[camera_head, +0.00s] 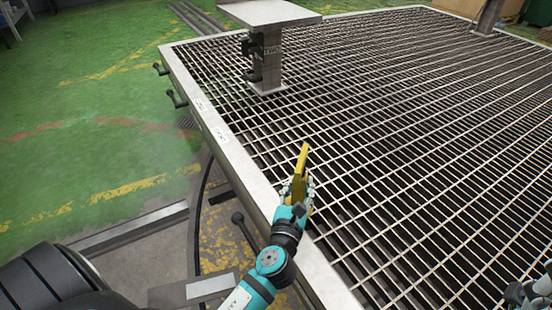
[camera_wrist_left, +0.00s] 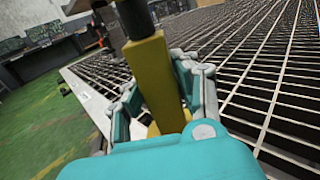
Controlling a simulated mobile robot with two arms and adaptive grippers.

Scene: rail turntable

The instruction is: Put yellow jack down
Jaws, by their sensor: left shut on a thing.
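The yellow jack (camera_head: 301,168) is a narrow yellow bar held up above the near left edge of the grating. My left gripper (camera_head: 296,189) is shut around its lower part. In the left wrist view the yellow jack (camera_wrist_left: 156,80) stands between the fingers of my left gripper (camera_wrist_left: 160,100), with a dark rod at its top. Whether its lower end touches the grating is hidden by the gripper. Part of my right gripper (camera_head: 530,294) shows at the bottom right corner of the head view. Its fingers are too cut off to read.
The metal grating (camera_head: 400,110) fills the right side, with a light frame rim (camera_head: 225,138) along its left. A metal post with a flat top plate (camera_head: 268,12) stands on its far left part. Black handles (camera_head: 175,98) stick out from the rim. Green floor lies left.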

